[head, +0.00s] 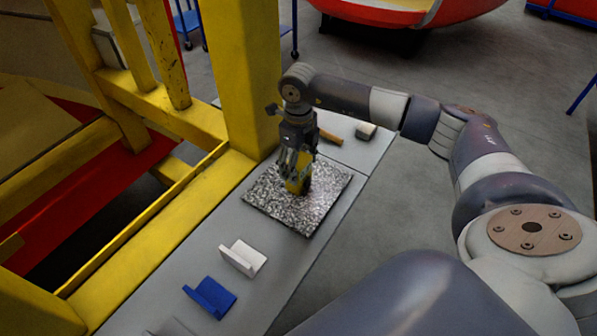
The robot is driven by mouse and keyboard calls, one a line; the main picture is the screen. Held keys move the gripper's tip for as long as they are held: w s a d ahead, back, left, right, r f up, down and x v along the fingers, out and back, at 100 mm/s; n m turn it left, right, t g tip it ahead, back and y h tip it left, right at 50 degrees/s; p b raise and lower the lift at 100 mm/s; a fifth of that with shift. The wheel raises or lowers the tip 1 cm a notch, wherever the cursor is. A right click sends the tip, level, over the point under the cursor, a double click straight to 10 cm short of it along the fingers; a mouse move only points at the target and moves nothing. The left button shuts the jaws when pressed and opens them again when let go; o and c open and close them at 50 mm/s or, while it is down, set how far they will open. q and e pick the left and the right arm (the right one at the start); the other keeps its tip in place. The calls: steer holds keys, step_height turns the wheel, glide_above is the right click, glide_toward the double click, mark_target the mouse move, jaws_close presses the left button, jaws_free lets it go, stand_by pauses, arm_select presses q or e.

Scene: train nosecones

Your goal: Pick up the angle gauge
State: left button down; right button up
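A small yellow and dark object, which looks like the angle gauge (297,186), is on or just above a speckled grey plate (262,196) on the bench. My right gripper (296,172) points down at it from above, with its fingers at the object's upper part. The fingers overlap the object in this view, so I cannot tell whether they are closed on it. The object's far side is hidden. My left gripper is not in view.
The narrow grey bench (215,240) holds a white angled block (243,258), a blue angled block (210,298), a brown-handled tool (330,137) and a small pale block (366,131). A yellow frame (255,75) borders the bench on the left. Open floor lies to the right.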

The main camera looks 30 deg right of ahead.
steer(key=c, duration=0.8)
steer(key=shift+r, duration=0.1)
